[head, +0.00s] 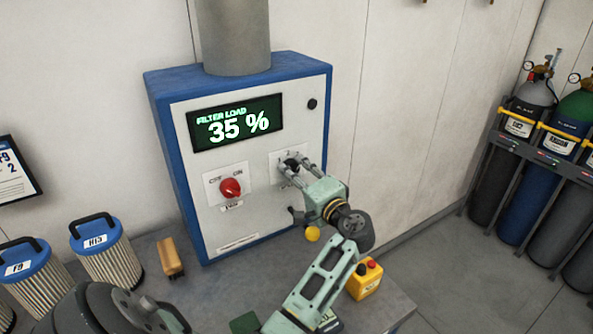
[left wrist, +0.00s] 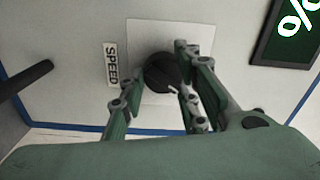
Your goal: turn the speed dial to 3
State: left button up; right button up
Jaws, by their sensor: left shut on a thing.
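The control box (head: 262,222) is white-fronted with blue sides, and its screen (head: 235,122) reads "FILTER LOAD 35 %". The black speed dial (head: 291,163) sits on a pale plate at the right of the box front. In the left wrist view the dial (left wrist: 160,72) shows a short white pointer mark, with the SPEED label (left wrist: 111,64) beside it. My left gripper (head: 291,172) is shut on the dial, a finger on either side. The dial's numbers are mostly hidden or too small to read. My right gripper is not in view.
A red knob (head: 230,188) is left of the dial. A yellow box with buttons (head: 365,280) stands right of my left arm. Filter cartridges (head: 106,254) and a brush-like tan block (head: 170,257) stand on the bench at left. Gas cylinders (head: 517,135) are racked at far right.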

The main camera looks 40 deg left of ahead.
pick_arm(q)
jog(key=shift+s+f+m+p, duration=0.1)
jog(key=shift+f+m+p, duration=0.3)
jog(key=shift+m, duration=0.6)
jog(key=shift+f, duration=0.15)
jog(key=o, duration=1)
jog(key=shift+d+r, duration=0.1)
jog(key=shift+r, duration=0.2)
jog(key=v, duration=1.1)
jog(key=shift+d, duration=0.35)
jog(key=shift+s, duration=0.1)
